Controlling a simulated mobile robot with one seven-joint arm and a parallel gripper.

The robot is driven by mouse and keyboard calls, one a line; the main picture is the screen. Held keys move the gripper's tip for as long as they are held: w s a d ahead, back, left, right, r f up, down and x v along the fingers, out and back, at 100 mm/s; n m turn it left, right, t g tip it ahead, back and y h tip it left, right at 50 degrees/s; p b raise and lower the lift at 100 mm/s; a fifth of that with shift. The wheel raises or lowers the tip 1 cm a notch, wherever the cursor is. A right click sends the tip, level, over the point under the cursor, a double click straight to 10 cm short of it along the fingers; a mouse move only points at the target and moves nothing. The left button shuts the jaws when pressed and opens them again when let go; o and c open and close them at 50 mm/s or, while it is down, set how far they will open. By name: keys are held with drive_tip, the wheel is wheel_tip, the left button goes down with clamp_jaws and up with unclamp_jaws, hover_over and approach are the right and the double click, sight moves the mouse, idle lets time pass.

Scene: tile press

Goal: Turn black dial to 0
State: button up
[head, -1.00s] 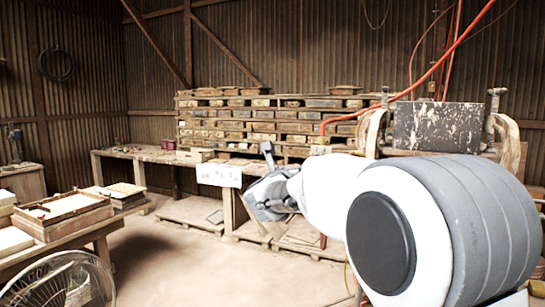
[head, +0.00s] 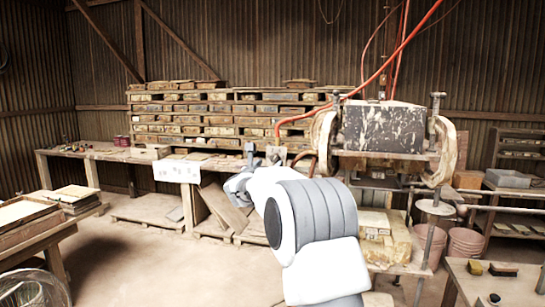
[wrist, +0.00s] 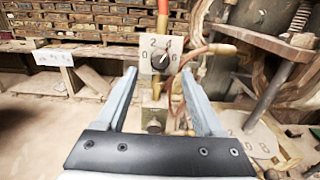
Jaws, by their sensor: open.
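The black dial (wrist: 160,61) sits on a pale plate (wrist: 161,54) marked 0, 2, 4 and 6, ahead of my gripper in the wrist view. Its light pointer mark seems to face the upper right, near the 4. In the head view the plate (head: 277,154) is small, just right of my gripper, and the dial's setting cannot be read. My gripper (wrist: 159,72) is open and empty. Its two fingers frame the dial from left and right in the picture, apparently without touching it. In the head view my gripper (head: 242,172) is partly hidden by my arm.
A red hose (head: 352,92) runs down to the press (head: 384,128) on the right. A second numbered plate (wrist: 257,142) lies low right in the wrist view. Shelves of tile moulds (head: 215,115) stand behind a long bench (head: 95,152).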

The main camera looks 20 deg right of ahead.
sight(274, 159)
drive_tip(key=shift+p+x, duration=0.95)
drive_tip(key=shift+x, duration=1.7)
clamp_jaws()
